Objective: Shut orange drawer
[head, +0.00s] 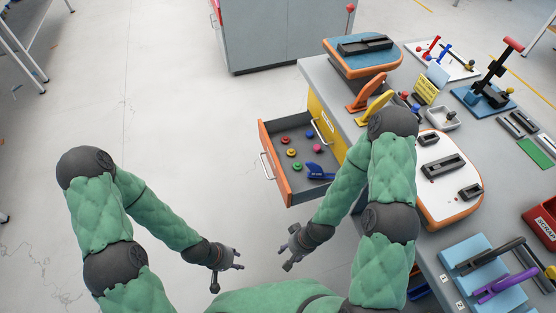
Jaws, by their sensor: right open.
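The orange drawer (276,179) is pulled out from the workbench's left side. Its orange front faces left and carries a pale bar handle (266,166). Inside it lie several small coloured round pieces (291,153) and a blue tool (319,171). My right gripper (286,252) is open and empty, below the drawer's near front corner in the picture and apart from it. My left gripper (228,271) is further left and lower, away from the drawer; its finger opening is too small to tell.
The grey workbench (343,112) bears orange-edged boards (430,197), clamps and levers at right. A yellow drawer front (326,130) sits beside the open drawer. A grey cabinet (280,35) stands behind. The floor left of the drawer is clear.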

